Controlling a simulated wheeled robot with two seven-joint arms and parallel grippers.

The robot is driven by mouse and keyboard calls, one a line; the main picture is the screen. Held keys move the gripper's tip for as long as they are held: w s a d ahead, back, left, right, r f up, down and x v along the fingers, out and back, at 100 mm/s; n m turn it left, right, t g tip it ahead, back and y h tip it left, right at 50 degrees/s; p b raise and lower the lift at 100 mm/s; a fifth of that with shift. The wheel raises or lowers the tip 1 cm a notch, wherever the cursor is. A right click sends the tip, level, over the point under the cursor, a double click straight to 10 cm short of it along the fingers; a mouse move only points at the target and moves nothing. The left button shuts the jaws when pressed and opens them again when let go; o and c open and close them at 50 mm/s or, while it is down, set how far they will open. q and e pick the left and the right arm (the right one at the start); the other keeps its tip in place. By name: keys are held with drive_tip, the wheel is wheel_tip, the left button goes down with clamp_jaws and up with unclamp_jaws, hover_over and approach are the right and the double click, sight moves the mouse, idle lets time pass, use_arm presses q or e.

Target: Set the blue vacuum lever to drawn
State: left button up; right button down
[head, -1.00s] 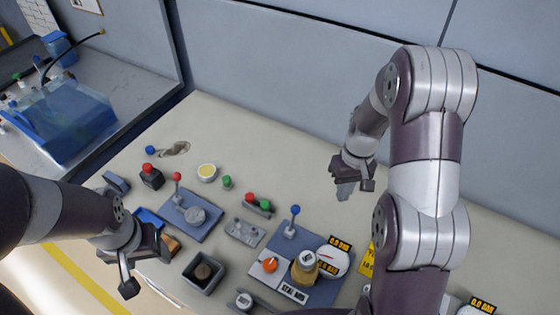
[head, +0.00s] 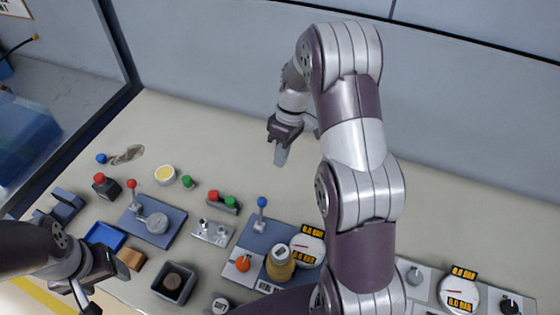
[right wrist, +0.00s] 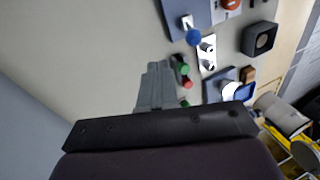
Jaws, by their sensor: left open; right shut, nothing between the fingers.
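The blue-knobbed lever (head: 262,203) stands on the back edge of a blue-grey panel (head: 257,240) that also carries a red-orange knob, a brass-coloured fitting and a gauge. Its stem looks about upright in the head view. The blue knob (right wrist: 193,37) also shows at the top of the right wrist view. My right gripper (head: 281,157) is shut and empty, above the bare bench behind the lever and apart from it. Its closed fingers (right wrist: 157,88) show in the right wrist view. My left gripper (head: 92,284) is open and empty at the lower left, near the bench front.
Left of the panel are a red-knobbed lever (head: 131,184) on its plate, red and green buttons (head: 223,200), a black square cup (head: 174,281) and a blue tray (head: 105,235). My right arm hides part of the bench; another gauge (head: 459,291) stands right. The back strip is clear.

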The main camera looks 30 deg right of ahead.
sight(261, 212)
use_arm(q)
wheel_tip(261, 212, up, 2)
drive_tip(key=p, duration=0.4)
drive_tip(key=shift+w, duration=0.1)
use_arm(e)
drive_tip(key=s+a+f, duration=0.2)
drive_tip(key=a+f, duration=0.3)
drive_tip(key=f, duration=0.1)
drive_tip(key=shift+s+f, duration=0.3)
drive_tip(key=shift+s, duration=0.05)
use_arm(q)
drive_tip(key=shift+d, duration=0.1)
use_arm(e)
drive_tip(key=shift+d, duration=0.1)
drive_tip(key=shift+w, duration=0.1)
